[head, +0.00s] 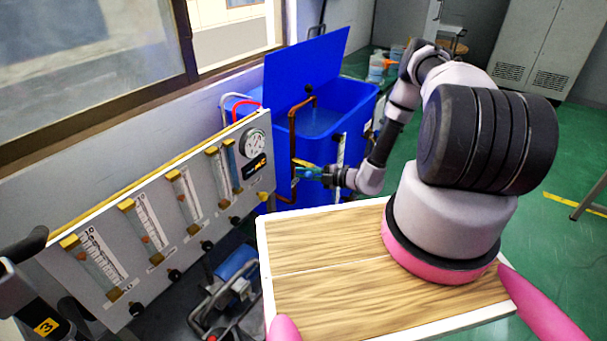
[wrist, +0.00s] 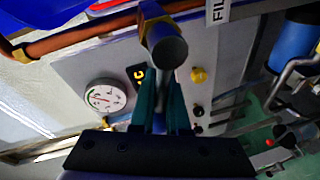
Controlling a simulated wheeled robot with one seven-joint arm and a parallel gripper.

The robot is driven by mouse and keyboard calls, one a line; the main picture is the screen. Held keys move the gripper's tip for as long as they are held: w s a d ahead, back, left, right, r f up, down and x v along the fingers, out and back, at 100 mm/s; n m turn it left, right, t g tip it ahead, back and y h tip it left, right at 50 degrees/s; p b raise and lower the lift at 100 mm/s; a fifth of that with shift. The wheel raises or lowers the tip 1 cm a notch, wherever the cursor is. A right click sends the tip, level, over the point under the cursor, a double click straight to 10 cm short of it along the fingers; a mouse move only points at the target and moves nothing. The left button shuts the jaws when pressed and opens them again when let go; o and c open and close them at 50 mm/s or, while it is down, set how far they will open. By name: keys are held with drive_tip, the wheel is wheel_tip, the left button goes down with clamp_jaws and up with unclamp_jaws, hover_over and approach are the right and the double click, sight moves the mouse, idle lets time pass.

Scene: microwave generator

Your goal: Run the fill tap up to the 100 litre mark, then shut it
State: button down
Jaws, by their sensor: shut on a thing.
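The blue tank (head: 290,75) stands open behind the panel, its lid raised. Bluish water (head: 318,122) shows inside it. A copper fill pipe (head: 293,135) rises at its front and bends over the rim; it also crosses the top of the wrist view (wrist: 80,38). A pale upright strip (head: 340,152), perhaps the level scale, is on the tank's side; its marks are too small to read. My gripper (head: 305,171) is at the pipe. In the wrist view its teal fingers (wrist: 165,95) are shut on the fill tap, whose grey round end (wrist: 168,50) shows; the tap's setting is unclear.
A grey panel (head: 150,262) with flow meters, knobs and a round dial (head: 254,143) stands left of my arm. A blue pump (head: 237,268) sits on the floor below it. A label reading "FIL" (wrist: 218,11) is partly cut off.

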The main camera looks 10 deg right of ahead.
drive_tip(key=shift+s+a, duration=0.15)
drive_tip(key=shift+s, duration=0.1)
drive_tip(key=shift+s+f+n+h, duration=0.1)
drive_tip(key=shift+f+n+h, duration=0.1)
drive_tip(key=shift+f+n, duration=0.45)
drive_tip(key=shift+f+n+h, duration=0.2)
drive_tip(key=shift+f+n, duration=0.15)
drive_tip(key=shift+n, duration=0.6)
drive_tip(key=c, duration=0.9)
unclamp_jaws()
drive_tip(key=v, duration=1)
drive_tip(key=shift+s+d+r, duration=0.15)
drive_tip(key=shift+s+d, duration=0.05)
drive_tip(key=shift+d, duration=0.1)
